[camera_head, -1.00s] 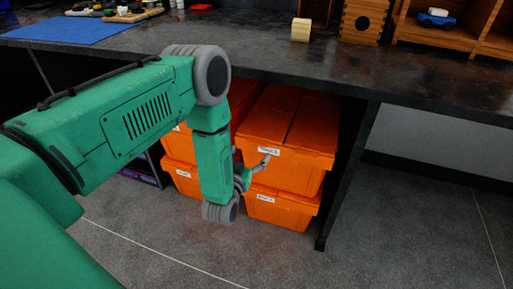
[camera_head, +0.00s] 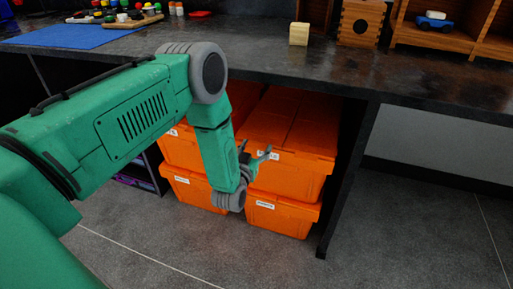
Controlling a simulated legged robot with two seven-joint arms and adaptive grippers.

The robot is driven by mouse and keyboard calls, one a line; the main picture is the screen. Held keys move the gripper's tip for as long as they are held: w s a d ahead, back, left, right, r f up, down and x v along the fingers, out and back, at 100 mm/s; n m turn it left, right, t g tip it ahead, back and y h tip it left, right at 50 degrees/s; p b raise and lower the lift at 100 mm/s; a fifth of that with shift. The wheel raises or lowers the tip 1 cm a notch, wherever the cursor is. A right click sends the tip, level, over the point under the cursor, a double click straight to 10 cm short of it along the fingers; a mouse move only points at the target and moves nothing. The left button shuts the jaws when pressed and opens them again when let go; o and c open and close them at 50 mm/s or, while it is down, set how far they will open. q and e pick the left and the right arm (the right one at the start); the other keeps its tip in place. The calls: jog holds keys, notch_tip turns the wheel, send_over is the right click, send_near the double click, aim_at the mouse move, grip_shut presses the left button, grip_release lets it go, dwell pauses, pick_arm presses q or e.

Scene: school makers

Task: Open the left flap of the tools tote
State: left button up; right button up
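Orange totes with two-part lids are stacked under the dark bench. The upper right tote (camera_head: 300,182) has a white label on its front, partly covered by my gripper and too small to read surely; I cannot confirm that it is the tools tote. Its left flap (camera_head: 265,122) and right flap (camera_head: 314,125) look closed, lying flat with a seam between them. My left gripper (camera_head: 256,153) is open and empty, with its fingers pointing up in front of the label, near the front lid edge. I cannot tell whether it touches the tote. My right gripper is out of view.
The bench top (camera_head: 270,58) overhangs the totes, and a dark bench leg (camera_head: 348,180) stands just right of them. A lower orange tote (camera_head: 282,217) sits beneath. A wooden block (camera_head: 299,34) and blue mat (camera_head: 70,36) lie on the bench. The floor in front is clear.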

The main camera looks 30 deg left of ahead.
pick_arm(q)
jog(key=shift+a+r+n+p, duration=0.15)
jog(key=shift+r+n+p, duration=0.5)
jog(key=shift+r+p, duration=0.05)
jog(key=shift+a+r+n+p, duration=0.1)
jog(key=shift+r+n+p, duration=0.55)
jog(key=r+n+p, duration=0.1)
jog(key=a+n+p, duration=0.1)
jog(key=shift+r+n, duration=0.4)
jog(key=shift+s+a+r+n+p, duration=0.15)
jog(key=shift+a+r+n+p, duration=0.35)
jog(key=shift+n, duration=0.4)
jog(key=s+a+r+n, duration=0.2)
jog(key=a+n, duration=0.5)
jog(key=n, duration=0.4)
jog(key=shift+a+r+n, duration=0.2)
jog(key=shift+n, duration=0.2)
jog(key=shift+s, duration=0.1)
